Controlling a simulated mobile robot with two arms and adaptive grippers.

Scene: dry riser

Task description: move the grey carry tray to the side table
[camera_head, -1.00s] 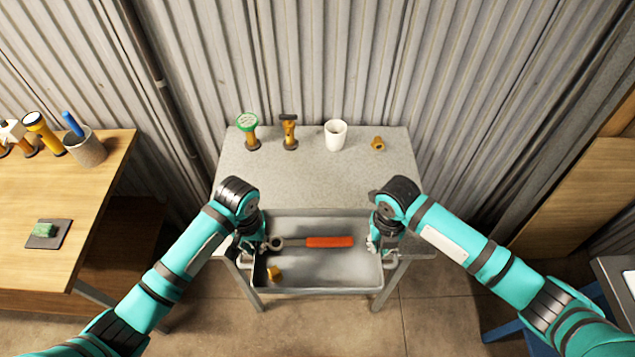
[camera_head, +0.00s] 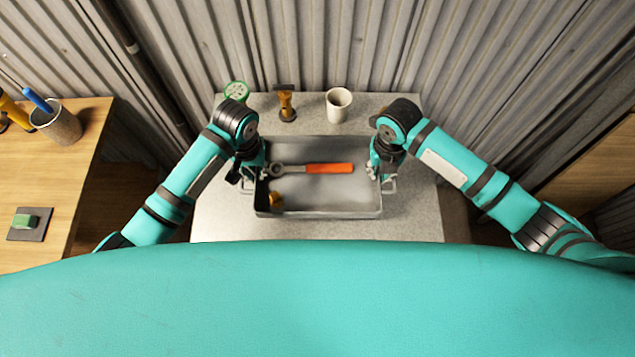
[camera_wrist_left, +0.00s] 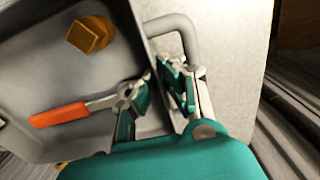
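The grey carry tray (camera_head: 318,213) is over the table in the middle of the head view; I cannot tell whether it touches the tabletop. It holds an orange-handled wrench (camera_head: 328,169) and a small brass piece (camera_head: 276,198). My left gripper (camera_head: 247,172) is at the tray's left handle.
A wooden table (camera_head: 75,158) at left holds a cup (camera_head: 58,124) and a dark pad with a green block (camera_head: 27,223).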

